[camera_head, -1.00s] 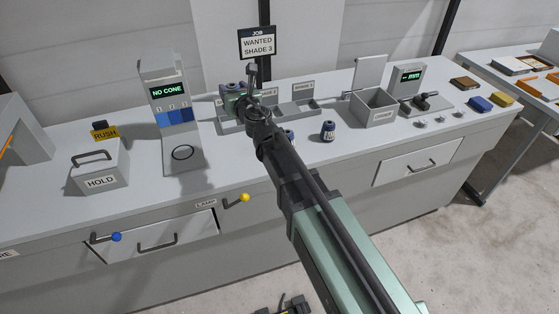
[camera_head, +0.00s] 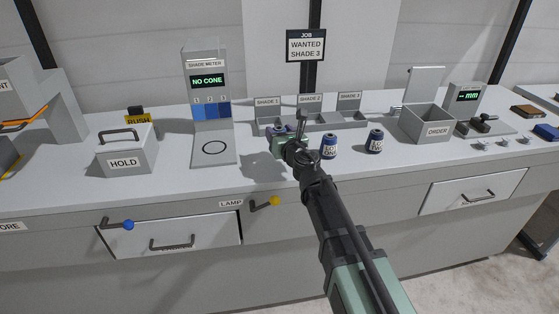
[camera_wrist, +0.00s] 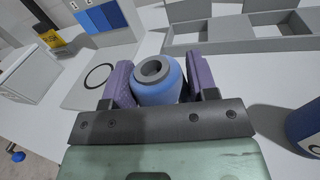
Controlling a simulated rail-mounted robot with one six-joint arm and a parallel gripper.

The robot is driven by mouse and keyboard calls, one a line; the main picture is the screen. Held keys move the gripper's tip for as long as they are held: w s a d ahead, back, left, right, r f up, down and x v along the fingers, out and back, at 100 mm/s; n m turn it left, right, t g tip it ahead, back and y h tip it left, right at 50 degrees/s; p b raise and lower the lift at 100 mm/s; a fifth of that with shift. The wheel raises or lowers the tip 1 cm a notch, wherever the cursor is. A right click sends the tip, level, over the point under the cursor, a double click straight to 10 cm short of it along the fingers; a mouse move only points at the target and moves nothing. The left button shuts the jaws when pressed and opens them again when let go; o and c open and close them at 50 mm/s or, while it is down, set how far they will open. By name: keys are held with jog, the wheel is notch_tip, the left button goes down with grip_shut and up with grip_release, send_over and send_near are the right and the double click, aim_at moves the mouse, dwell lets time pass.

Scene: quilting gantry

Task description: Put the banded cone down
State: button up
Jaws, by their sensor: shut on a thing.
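My gripper (camera_wrist: 160,74) has its two purple fingers on either side of a blue cone (camera_wrist: 159,92) with a grey hollow top, held upright. In the head view my gripper (camera_head: 284,131) is in front of the shade rack, and my wrist hides most of the cone. A shadow on the bench suggests it is held above the surface. No band can be made out on it. Two dark blue cones with white labels stand on the bench to the right, one nearer (camera_head: 329,147) and one farther right (camera_head: 375,142). The nearer one seems to be at the wrist view's right edge.
The shade rack (camera_head: 357,125) has compartments marked shade 1 to 3. The shade meter (camera_head: 208,65) reads NO CONE, with a black ring (camera_head: 214,147) on its plate. A HOLD box (camera_head: 125,153) stands left, an ORDER bin (camera_head: 427,126) right. The sign (camera_head: 306,46) says WANTED SHADE 3.

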notch_tip(320, 180, down, 4)
jog(key=b, duration=0.4)
jog(key=shift+f+b, duration=0.25)
jog(key=shift+b, duration=0.05)
jog(key=shift+r+p, duration=0.3)
jog(key=shift+f, duration=0.25)
jog(key=o, duration=1)
jog(key=shift+r, duration=0.1)
jog(key=shift+o, duration=0.2)
jog(key=shift+r, duration=0.2)
jog(key=v, duration=1.2)
jog(key=shift+d, duration=0.1)
